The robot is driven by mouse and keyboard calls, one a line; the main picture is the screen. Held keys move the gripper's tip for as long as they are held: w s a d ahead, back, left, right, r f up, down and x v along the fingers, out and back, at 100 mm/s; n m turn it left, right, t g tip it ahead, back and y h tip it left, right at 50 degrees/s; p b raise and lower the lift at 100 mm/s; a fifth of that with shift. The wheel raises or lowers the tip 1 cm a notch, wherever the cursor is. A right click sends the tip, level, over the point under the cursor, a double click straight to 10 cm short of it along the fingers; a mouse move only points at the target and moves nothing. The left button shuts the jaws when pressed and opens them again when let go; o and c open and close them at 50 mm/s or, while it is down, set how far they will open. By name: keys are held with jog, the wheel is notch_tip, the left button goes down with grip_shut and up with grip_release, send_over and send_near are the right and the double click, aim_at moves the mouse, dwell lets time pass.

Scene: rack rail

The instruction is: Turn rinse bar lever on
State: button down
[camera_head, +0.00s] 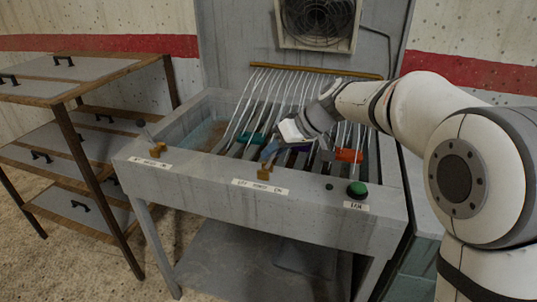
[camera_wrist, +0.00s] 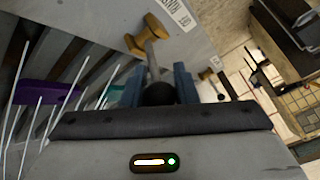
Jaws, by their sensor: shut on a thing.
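Two levers with brass-coloured mounts stand on the front of the grey basin unit (camera_head: 200,193). The middle lever (camera_head: 265,172) has a label below it that is too small to read surely. My gripper (camera_head: 270,151) is at this lever. In the wrist view its blue fingers (camera_wrist: 159,88) are closed around the black ball knob (camera_wrist: 158,95), and the metal stem runs to the brass mount (camera_wrist: 151,38). The left lever (camera_head: 157,149) stands apart, its dark knob tilted up and left; it also shows in the wrist view (camera_wrist: 209,75).
Thin metal rails (camera_head: 255,100) slope over the basin, with teal (camera_head: 249,139), purple (camera_wrist: 48,92) and orange (camera_head: 348,155) pieces among them. A green button (camera_head: 357,188) sits at the front right. A shelf rack (camera_head: 70,95) stands at left.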

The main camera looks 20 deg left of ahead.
jog(key=shift+w+d, duration=0.1)
jog(key=shift+d, duration=0.05)
dwell(0.3)
jog(key=c, duration=1.4)
grip_release()
jog(key=shift+w, duration=0.1)
jog(key=shift+o, duration=1.3)
jog(key=v, duration=0.7)
jog(key=shift+d+r+p, duration=0.2)
jog(key=shift+r+p, duration=0.1)
